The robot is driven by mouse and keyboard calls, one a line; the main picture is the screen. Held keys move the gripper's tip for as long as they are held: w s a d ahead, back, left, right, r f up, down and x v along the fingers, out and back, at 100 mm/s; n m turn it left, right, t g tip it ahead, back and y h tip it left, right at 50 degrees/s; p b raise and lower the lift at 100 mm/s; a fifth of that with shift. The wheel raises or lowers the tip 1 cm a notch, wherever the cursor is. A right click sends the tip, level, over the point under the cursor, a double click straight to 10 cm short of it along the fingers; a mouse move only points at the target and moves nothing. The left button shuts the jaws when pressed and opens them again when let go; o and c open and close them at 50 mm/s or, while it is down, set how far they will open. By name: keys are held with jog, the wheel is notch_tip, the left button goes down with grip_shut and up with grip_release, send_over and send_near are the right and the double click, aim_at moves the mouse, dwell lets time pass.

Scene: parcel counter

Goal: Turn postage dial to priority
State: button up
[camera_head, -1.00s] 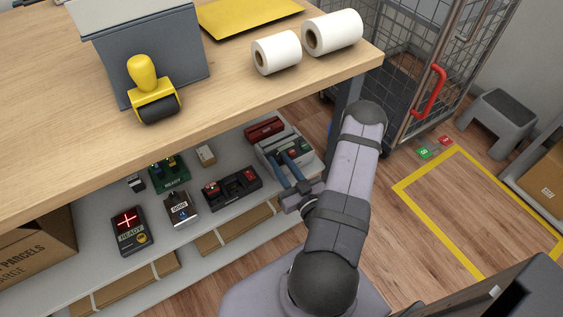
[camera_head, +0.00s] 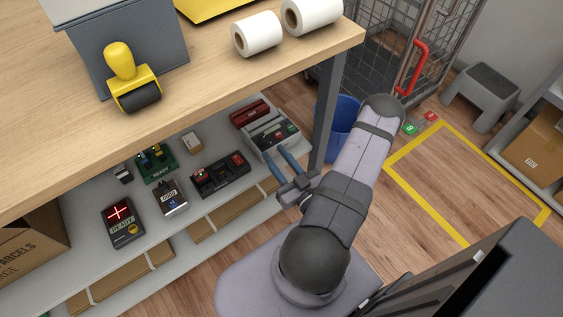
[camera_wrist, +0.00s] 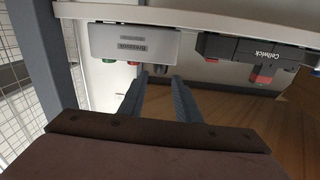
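My gripper (camera_head: 277,155) is low beside the shelf under the counter, its two blue-grey fingers apart and empty. They point at the front of a light grey device (camera_head: 271,132) with a red bar at its back. In the wrist view the gripper (camera_wrist: 159,76) shows a clear gap between the fingers. The same grey device (camera_wrist: 132,42) is ahead, its label upside down. A small dark knob (camera_wrist: 160,69) shows at its edge near the fingertips, apparently untouched. I cannot tell whether this is the postage dial or read its setting.
Left of the grey device are a black unit with red parts (camera_head: 220,177), a small counter box (camera_head: 169,197), a green device (camera_head: 157,163) and a dark device with a red cross (camera_head: 122,222). The counter leg (camera_head: 327,105) stands close right. The counter overhangs the shelf (camera_head: 200,226).

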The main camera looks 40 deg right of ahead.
jog(key=shift+s+a, duration=0.1)
jog(key=shift+s, duration=1.25)
